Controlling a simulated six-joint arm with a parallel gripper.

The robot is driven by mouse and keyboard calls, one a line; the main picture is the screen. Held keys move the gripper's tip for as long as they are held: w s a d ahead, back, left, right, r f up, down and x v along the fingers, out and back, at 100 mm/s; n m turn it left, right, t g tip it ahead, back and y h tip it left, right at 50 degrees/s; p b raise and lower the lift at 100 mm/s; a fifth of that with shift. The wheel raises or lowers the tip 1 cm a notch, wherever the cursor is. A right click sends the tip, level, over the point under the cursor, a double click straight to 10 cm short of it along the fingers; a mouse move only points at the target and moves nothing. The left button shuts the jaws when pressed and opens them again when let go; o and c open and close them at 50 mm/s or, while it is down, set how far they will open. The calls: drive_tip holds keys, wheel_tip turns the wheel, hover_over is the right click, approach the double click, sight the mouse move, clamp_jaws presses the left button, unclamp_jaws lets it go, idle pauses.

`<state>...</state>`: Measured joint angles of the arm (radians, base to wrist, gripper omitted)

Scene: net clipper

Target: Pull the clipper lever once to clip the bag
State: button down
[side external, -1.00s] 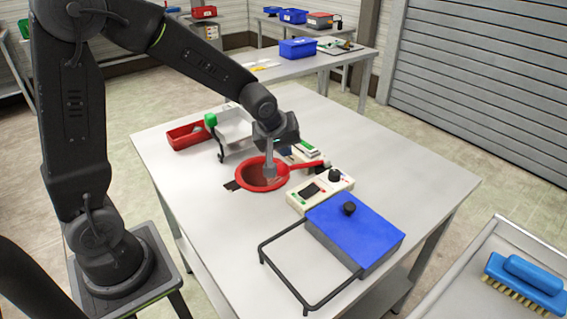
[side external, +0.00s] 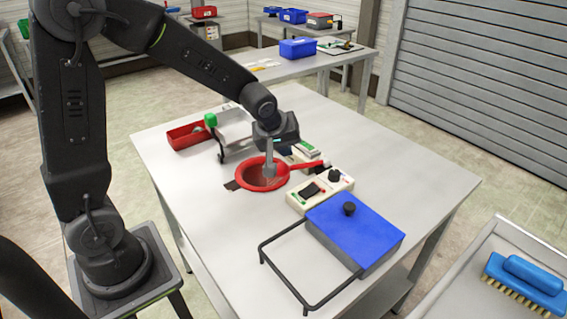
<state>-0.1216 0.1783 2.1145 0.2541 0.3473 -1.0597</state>
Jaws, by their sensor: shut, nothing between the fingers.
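A pale metal device (side external: 234,132) with a green knob (side external: 210,120) at its left end stands on the far left part of the white table. It looks like the clipper with its lever, but my arm's end partly hides it. A red round funnel or ring (side external: 250,184) with a red handle sits in front of it. My gripper (side external: 270,171) points down over the red ring, shut and empty, to the right of the green knob and apart from it. Whether the fingertips touch the ring is unclear. I cannot make out a bag.
A red bin (side external: 185,137) stands left of the green knob. A cream control box (side external: 325,190) and a blue-topped box (side external: 352,232) with a black wire frame (side external: 285,270) stand at the right front. The left front of the table is clear.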

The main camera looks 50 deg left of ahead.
sight(280, 164)
drive_tip(key=shift+f, duration=0.1)
idle(0.4)
drive_tip(key=shift+s+f, duration=0.15)
drive_tip(key=shift+f, duration=0.15)
drive_tip(key=shift+s+f, duration=0.2)
drive_tip(key=shift+f, duration=0.45)
drive_tip(key=shift+s+f, duration=0.2)
drive_tip(key=shift+f, duration=0.5)
drive_tip(key=shift+s+f, duration=0.2)
drive_tip(key=shift+f, duration=0.45)
idle(1.9)
idle(0.5)
drive_tip(key=shift+w+r, duration=0.25)
drive_tip(key=shift+r, duration=0.55)
drive_tip(key=shift+w+r, duration=0.25)
drive_tip(key=shift+r, duration=0.55)
drive_tip(key=shift+w+r, duration=0.25)
drive_tip(key=shift+r, duration=0.55)
drive_tip(key=shift+w+r, duration=0.25)
drive_tip(key=shift+r, duration=0.55)
drive_tip(key=shift+w+r, duration=0.2)
drive_tip(key=shift+r, duration=0.6)
drive_tip(key=shift+w+r, duration=0.25)
drive_tip(key=shift+r, duration=0.55)
